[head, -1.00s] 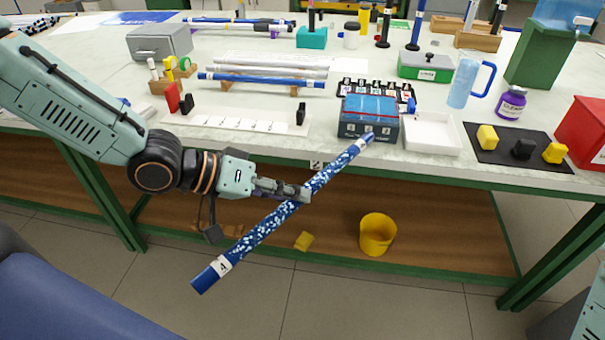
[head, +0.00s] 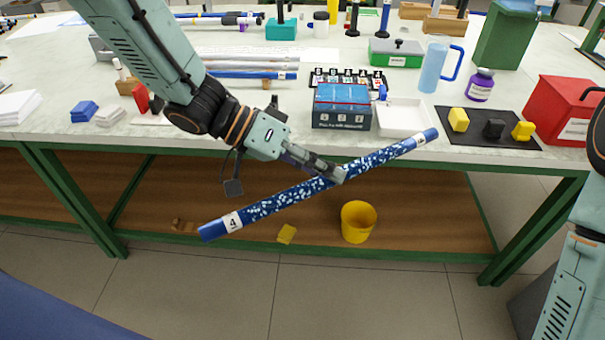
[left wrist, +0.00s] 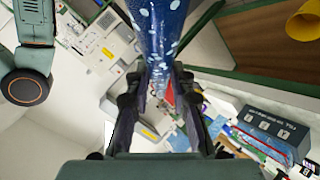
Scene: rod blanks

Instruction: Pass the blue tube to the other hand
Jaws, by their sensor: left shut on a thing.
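The blue tube (head: 280,201) is long, with white speckles, plain blue ends and white number labels. My left gripper (head: 335,175) is shut on it near its middle and holds it in the air in front of the table edge. The tube slants, its right end higher in the picture than its left end. In the left wrist view the tube (left wrist: 163,28) runs between the fingers of my left gripper (left wrist: 160,88). My right arm shows at the right edge of the head view, but its gripper is out of the picture.
Behind the tube stands the table (head: 290,140) with a dark blue box (head: 342,120), a white tray (head: 402,132) and a black mat (head: 470,142) with small blocks. A red box (head: 560,108) is at the right. A yellow bin (head: 358,222) is below the table.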

